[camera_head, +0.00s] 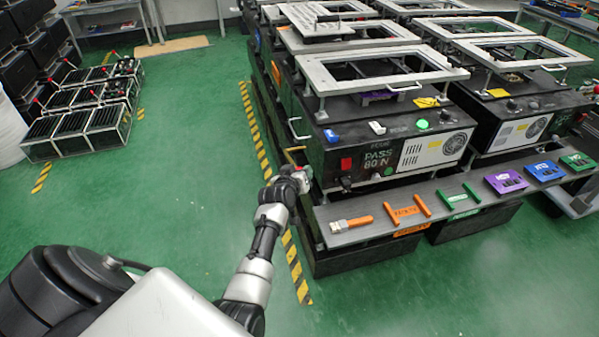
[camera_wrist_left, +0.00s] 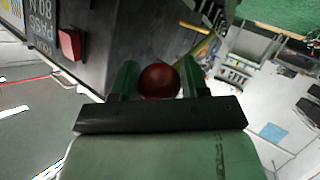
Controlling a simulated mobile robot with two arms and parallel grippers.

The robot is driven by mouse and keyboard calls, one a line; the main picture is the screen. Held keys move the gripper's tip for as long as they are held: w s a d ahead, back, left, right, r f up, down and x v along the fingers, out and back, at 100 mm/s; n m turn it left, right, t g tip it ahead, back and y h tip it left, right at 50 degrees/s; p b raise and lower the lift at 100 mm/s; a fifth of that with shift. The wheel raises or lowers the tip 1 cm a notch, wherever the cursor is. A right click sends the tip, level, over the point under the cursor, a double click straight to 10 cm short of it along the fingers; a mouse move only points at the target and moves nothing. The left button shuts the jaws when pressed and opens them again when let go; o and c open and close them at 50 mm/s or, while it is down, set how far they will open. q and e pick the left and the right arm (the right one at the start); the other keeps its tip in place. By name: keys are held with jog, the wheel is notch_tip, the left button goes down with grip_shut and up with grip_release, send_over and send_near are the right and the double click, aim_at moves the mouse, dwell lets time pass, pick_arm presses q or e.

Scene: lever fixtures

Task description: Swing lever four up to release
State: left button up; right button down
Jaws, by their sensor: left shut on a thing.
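A red ball knob (camera_wrist_left: 159,82) sits between the two fingers of my left gripper (camera_wrist_left: 158,72) in the left wrist view, and the gripper is shut on it. A yellow bar (camera_wrist_left: 197,48) shows just beyond the knob; I cannot tell if they join. A yellow bar (camera_head: 294,149) shows just above the gripper. No lever number is readable. My right gripper is not in view.
The fixture front has a red button (camera_head: 346,163) and a "PASS 80 N" display (camera_head: 378,158). A grey shelf (camera_head: 345,238) in front holds orange, green, purple and blue items. More fixtures stand behind. The green floor (camera_head: 190,150) to the left is clear, with black racks (camera_head: 75,130) beyond.

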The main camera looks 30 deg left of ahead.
pick_arm(q)
jog(key=shift+w+a+r+g+p, duration=0.1)
jog(key=shift+w+r+g+p, duration=0.05)
jog(key=shift+r+p, duration=0.5)
jog(key=shift+w+a+r+g+p, duration=0.1)
jog(key=shift+r+g+p, duration=0.05)
jog(key=shift+r+p, duration=0.45)
jog(key=w+a+r+g+p, duration=0.1)
jog(key=r+p, duration=0.1)
jog(key=a+r+n+g+h+p, duration=0.1)
jog(key=p, duration=0.2)
jog(key=w+a+r+h+p, duration=0.1)
jog(key=r+p, duration=0.1)
jog(key=shift+w+r+n+g+p, duration=0.3)
jog(key=shift+n+g+p, duration=0.1)
jog(key=shift+w+a+r+g+h+p, duration=0.4)
jog(key=shift+w+a+r+h+p, duration=0.05)
jog(key=shift+a+r+h, duration=0.15)
jog(key=shift+n, duration=0.3)
jog(key=o, duration=1.1)
jog(key=shift+w, duration=0.1)
jog(key=shift+c, duration=0.2)
jog(key=shift+o, duration=1)
jog(key=shift+f, duration=0.15)
